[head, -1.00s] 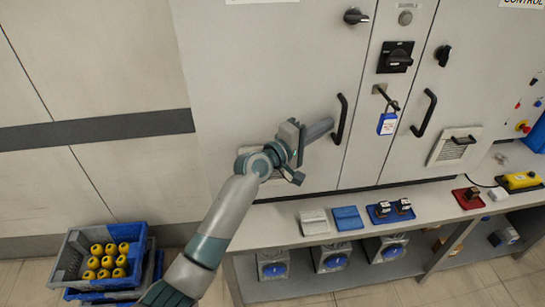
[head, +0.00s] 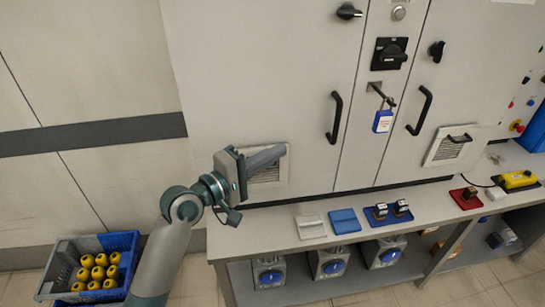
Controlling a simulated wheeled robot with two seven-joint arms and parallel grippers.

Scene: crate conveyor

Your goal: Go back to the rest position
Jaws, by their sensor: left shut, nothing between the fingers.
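My left gripper (head: 283,150) is shut and empty. It is held in front of the left cabinet door, over a vent grille, and points right. Its fingers are apart from the black door handle (head: 334,117) to the right. The grey cabinet (head: 240,70) has its doors shut. A blue padlock (head: 382,121) hangs on the hasp between the doors. My right gripper is not in view.
A shelf bench (head: 285,232) runs below the cabinet, with a white tray (head: 311,227), a blue tray (head: 344,221) and a red tray (head: 466,198) on it. A blue and grey crate (head: 124,241) with yellow items stands at lower left. The wall side at left is clear.

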